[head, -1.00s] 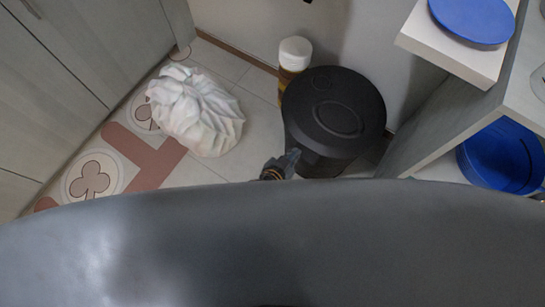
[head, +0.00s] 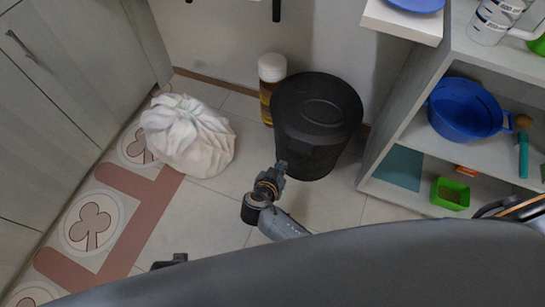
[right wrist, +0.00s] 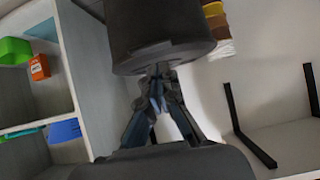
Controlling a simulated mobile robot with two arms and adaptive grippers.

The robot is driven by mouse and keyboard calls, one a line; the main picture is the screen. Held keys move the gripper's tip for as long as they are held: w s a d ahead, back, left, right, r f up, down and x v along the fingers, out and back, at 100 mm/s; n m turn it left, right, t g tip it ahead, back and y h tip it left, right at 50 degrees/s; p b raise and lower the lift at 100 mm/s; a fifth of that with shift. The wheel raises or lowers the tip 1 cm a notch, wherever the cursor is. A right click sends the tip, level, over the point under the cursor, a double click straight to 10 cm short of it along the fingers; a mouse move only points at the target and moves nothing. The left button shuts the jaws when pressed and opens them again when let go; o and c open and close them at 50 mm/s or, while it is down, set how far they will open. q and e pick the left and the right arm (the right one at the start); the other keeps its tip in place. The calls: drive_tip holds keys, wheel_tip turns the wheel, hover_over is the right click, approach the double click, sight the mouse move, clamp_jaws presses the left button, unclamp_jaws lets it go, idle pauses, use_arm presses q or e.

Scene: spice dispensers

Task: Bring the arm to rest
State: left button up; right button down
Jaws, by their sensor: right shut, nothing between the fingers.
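My right gripper (head: 281,168) is shut and empty. In the head view it reaches out from under the grey body edge at the bottom, and its tips overlap the lower left side of the black bin (head: 318,105). In the right wrist view its fingers (right wrist: 160,72) come together in front of the dark bin (right wrist: 160,35); I cannot tell if they touch it. A small dark piece (head: 170,262) at the lower left of the head view may be my left gripper; its fingers cannot be made out.
A white bag (head: 188,135) lies on the floor left of the bin. A bottle with a white cap (head: 271,68) stands behind the bin. An open shelf (head: 410,150) at right holds a blue pot (head: 464,110) and a green box (head: 450,194). Grey cabinets (head: 60,90) line the left.

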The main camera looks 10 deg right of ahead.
drive_tip(key=s+d+f+n+g+y, duration=0.3)
drive_tip(key=s+d+f+n+g, duration=0.15)
drive_tip(key=s+f, duration=0.55)
use_arm(q)
drive_tip(key=s+a+g+p, duration=0.1)
drive_tip(key=s+a+p, duration=0.2)
drive_tip(key=s+p, duration=1.3)
drive_tip(key=shift+s+f, duration=0.45)
use_arm(e)
drive_tip(key=s+d+f+n+g+y, duration=0.1)
drive_tip(key=s+d+n+g, duration=0.1)
drive_tip(key=s, duration=1.2)
drive_tip(key=s+d+f+n+g+y, duration=0.1)
drive_tip(key=s+d+n+y, duration=0.1)
drive_tip(key=s, duration=1.1)
drive_tip(key=shift+s+d+f+n+g, duration=0.4)
drive_tip(key=shift+d+n, duration=0.15)
drive_tip(key=shift+d, duration=0.6)
